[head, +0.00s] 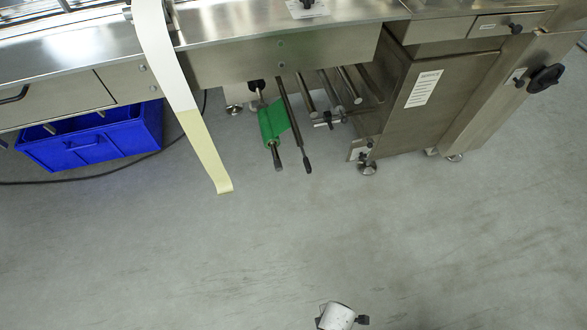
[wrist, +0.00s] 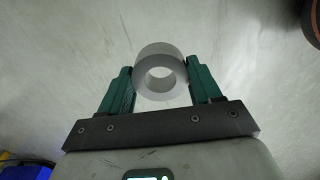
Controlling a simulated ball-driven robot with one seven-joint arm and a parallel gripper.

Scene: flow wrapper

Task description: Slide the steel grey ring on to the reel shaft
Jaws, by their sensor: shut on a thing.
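The steel grey ring (wrist: 160,54) is a short, thick-walled ring with an open hole, seen in the wrist view. My gripper (wrist: 159,72) is shut on it, with one green finger on each side of its outer wall. The hole faces the wrist camera and looks empty. In the head view, several rods jut out below the machine. One rod (head: 277,158) carries a green roll (head: 272,122); beside it is a longer dark rod (head: 294,120) with a thicker tip. I cannot tell which is the reel shaft. The ring is apart from all of them.
The steel machine (head: 270,65) spans the top of the head view. A pale strip (head: 185,100) hangs from it, left of the rods. A blue crate (head: 95,140) stands at left, a machine cabinet (head: 420,105) at right. The floor in front is clear.

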